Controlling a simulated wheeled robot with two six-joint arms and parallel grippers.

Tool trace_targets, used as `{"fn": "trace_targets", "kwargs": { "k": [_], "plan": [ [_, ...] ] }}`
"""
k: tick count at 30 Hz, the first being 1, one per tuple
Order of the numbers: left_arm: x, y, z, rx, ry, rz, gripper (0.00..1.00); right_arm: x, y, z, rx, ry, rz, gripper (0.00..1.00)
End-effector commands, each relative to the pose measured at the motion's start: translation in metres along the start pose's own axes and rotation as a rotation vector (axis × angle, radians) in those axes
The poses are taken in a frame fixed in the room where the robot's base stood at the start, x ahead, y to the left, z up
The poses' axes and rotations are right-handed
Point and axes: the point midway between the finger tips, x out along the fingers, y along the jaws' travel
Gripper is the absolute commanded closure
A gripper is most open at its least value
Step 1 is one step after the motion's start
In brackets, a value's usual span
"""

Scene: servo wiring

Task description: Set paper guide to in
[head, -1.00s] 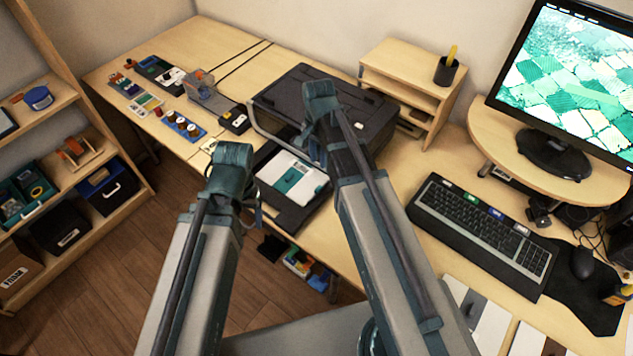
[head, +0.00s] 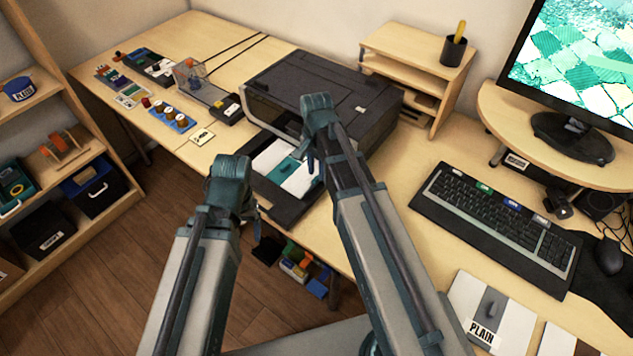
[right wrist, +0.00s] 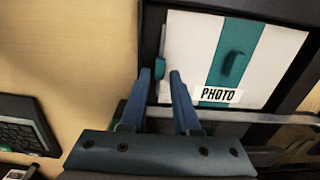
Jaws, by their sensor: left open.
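The printer (head: 330,95) stands on the desk with its front tray (head: 268,193) out. A white pad with a teal stripe lies in the tray; it shows in the right wrist view (right wrist: 185,45) with the label PHOTO. A small teal tab (right wrist: 160,66), apparently the paper guide, stands at the pad's left edge. My right gripper (right wrist: 159,74) points down at the tray, its blue fingers apart with the tab between or just beyond the tips; contact cannot be told. My left gripper (head: 256,212) is open near the tray's front left corner, mostly hidden by its wrist.
A keyboard (head: 495,230) lies right of my right arm. Small devices, including a blue knob panel (head: 172,117), lie to the left. A pad labelled PLAIN (head: 490,310) is at lower right.

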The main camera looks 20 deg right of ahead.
Motion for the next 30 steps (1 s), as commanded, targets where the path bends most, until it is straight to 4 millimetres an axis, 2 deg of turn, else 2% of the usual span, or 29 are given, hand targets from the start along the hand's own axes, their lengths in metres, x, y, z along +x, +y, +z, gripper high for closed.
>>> {"fn": "trace_targets", "kwargs": {
  "k": [1,4,14,15,20,30],
  "plan": [
    [0.0122,0.0012,-0.0007,0.000,0.000,0.000,0.21,0.0122,0.0000,0.0000,0.000,0.000,0.000,0.70],
    [0.0188,0.0018,-0.0011,0.000,0.000,0.000,0.21,0.0190,0.0000,0.0000,0.000,0.000,0.000,0.70],
    [0.0200,0.0019,-0.0012,0.000,0.000,0.000,0.21,0.0202,0.0000,0.0000,0.000,0.000,0.000,0.70],
    [0.0200,0.0019,-0.0012,0.000,0.000,0.000,0.21,0.0201,0.0000,0.0000,0.000,0.000,0.000,0.72],
    [0.0200,0.0019,-0.0012,0.000,0.000,0.000,0.21,0.0202,0.0000,0.0000,0.000,0.000,0.000,1.00],
    [0.0201,0.0019,-0.0012,0.000,0.000,0.000,0.21,0.0202,0.0000,0.0000,0.000,0.000,0.000,1.00]
  ]
}}
